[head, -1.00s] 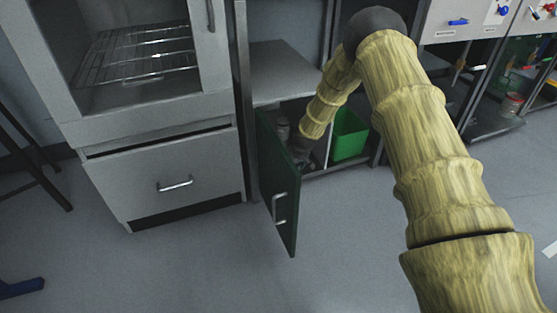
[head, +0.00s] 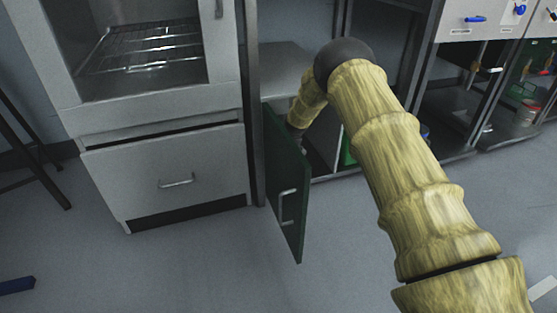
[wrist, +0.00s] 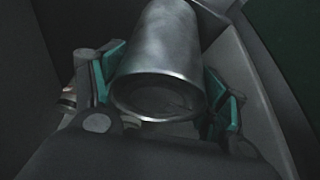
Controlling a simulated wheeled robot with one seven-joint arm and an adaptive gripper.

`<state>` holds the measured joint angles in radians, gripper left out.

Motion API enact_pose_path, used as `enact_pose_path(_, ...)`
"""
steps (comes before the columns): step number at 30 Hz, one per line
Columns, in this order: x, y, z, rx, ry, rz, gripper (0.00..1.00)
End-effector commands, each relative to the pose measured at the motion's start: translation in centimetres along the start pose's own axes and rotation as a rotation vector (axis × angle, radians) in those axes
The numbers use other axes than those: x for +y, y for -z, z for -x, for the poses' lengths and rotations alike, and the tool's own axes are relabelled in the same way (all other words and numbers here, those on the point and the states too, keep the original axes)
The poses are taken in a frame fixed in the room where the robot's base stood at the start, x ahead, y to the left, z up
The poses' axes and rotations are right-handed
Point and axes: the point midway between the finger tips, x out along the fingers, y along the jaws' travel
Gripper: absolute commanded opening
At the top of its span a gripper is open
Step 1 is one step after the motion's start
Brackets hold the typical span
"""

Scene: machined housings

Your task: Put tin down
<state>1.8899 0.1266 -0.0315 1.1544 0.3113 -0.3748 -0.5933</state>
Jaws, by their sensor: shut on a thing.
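The tin (wrist: 168,55) is a plain grey metal cylinder in the middle of the wrist view, its round end rim towards the camera. My gripper (wrist: 163,88) has teal-padded fingers on both sides of the tin and is shut on it. In the head view my arm reaches into the low cupboard behind its open dark green door (head: 286,190). The gripper and the tin are hidden there by the door and my arm. I cannot tell whether the tin touches the cupboard floor.
A green bin (head: 347,150) stands in the cupboard beyond a divider, mostly behind my arm. A grey cabinet with a drawer (head: 172,180) and a wire rack (head: 140,46) stands to the left. A small object with a reddish band (wrist: 68,97) shows left of the fingers.

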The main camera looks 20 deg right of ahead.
Motion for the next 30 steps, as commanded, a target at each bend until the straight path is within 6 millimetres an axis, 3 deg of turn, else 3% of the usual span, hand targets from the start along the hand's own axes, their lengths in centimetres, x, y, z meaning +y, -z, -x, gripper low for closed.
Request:
enact_pose_path(6,0.0,3.4,-1.8,0.004,-0.001,0.002,0.28)
enact_pose_path(13,0.0,5.5,-2.3,0.002,0.0,0.001,0.28)
enact_pose_path(20,0.0,5.7,-2.6,0.002,0.0,0.0,0.28)
enact_pose_path(30,0.1,4.5,-5.3,0.002,-0.001,0.0,0.28)
